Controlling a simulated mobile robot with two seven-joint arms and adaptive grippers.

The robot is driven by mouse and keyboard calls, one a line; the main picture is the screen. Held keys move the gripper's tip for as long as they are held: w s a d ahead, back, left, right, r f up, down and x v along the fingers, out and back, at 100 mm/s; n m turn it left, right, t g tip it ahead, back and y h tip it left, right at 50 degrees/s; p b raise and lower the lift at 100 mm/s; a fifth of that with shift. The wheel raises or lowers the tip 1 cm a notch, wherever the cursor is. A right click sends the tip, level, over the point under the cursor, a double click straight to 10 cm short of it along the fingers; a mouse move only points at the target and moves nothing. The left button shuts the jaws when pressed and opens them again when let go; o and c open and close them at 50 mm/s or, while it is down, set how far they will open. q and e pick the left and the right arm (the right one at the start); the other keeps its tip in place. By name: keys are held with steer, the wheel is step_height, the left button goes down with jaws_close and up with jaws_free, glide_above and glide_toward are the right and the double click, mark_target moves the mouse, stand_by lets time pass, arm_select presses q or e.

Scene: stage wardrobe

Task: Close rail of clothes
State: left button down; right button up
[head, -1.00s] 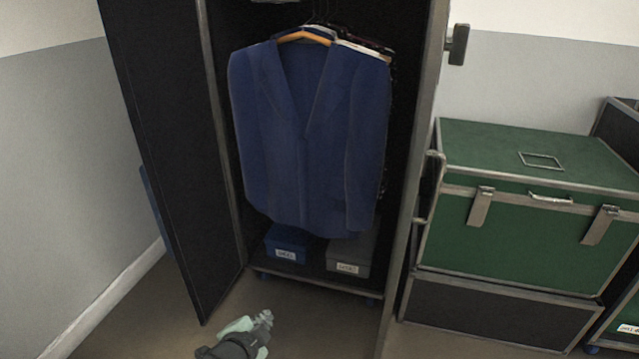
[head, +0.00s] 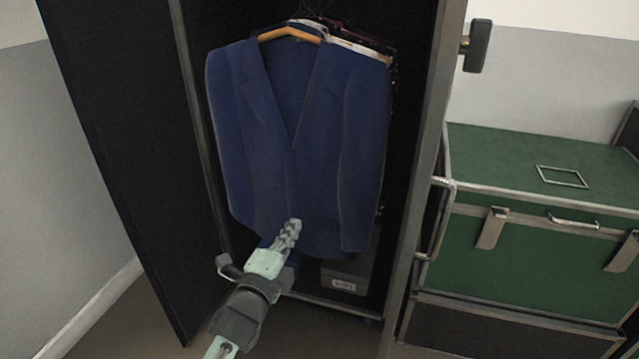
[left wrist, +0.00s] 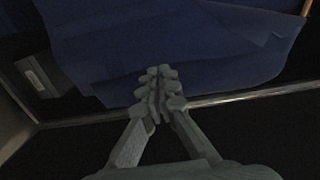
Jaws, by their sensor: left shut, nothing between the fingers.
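The rail of clothes is a tall dark wardrobe case standing open. Its left door (head: 110,150) is swung out to the left, with a dark inner face. Its right door (head: 425,180) shows nearly edge-on, with a dark latch handle (head: 477,46) near the top. A blue jacket (head: 300,130) hangs inside on a wooden hanger, in front of other garments. My left gripper (head: 293,228) is shut and empty, in front of the jacket's lower part. In the left wrist view its fingers (left wrist: 157,85) overlap the jacket's hem (left wrist: 200,80); contact cannot be told. My right gripper is out of view.
A grey labelled box (head: 346,282) sits on the case floor. Green flight cases (head: 540,245) with metal edges stand close on the right. A grey wall (head: 70,180) is on the left. Some floor is free at lower left.

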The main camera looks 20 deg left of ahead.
arm_select(q)
glide_toward(317, 185)
steer(key=w, duration=0.5)
steer(key=shift+w+f, duration=0.1)
steer(key=shift+w, duration=0.85)
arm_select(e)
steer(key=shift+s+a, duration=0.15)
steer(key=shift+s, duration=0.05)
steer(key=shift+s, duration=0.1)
